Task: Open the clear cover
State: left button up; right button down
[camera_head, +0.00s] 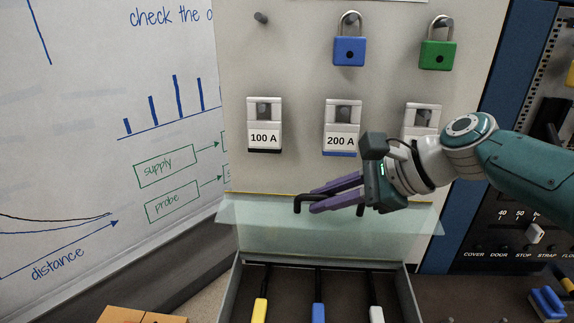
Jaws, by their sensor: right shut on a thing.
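The clear cover (285,238) is a pale green, see-through panel at the foot of the upright board, above an open-fronted grey box. Its black handle (299,201) shows at its upper edge. My right gripper (314,200) comes in from the right, and its two purple fingers are shut on this handle, hiding part of it. The cover looks tilted, with its lower edge near the back of the box; its exact angle is hard to tell. My left gripper is not in view.
Yellow, blue and white-tipped levers (318,312) stand in the grey box (230,292). Blue (349,52) and green (437,55) padlocks hang above the labelled 100 A (264,138) and 200 A (342,141) parts. A switch panel (490,235) stands at right, an orange box (140,315) at lower left.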

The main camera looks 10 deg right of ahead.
jog(key=c, duration=0.9)
grip_release()
jog(key=shift+s+d+r+p, duration=0.25)
jog(key=shift+r+p, duration=0.15)
jog(key=p+v, duration=0.3)
jog(key=v, duration=0.5)
jog(key=shift+s+d+r, duration=0.1)
jog(key=shift+s+d, duration=0.25)
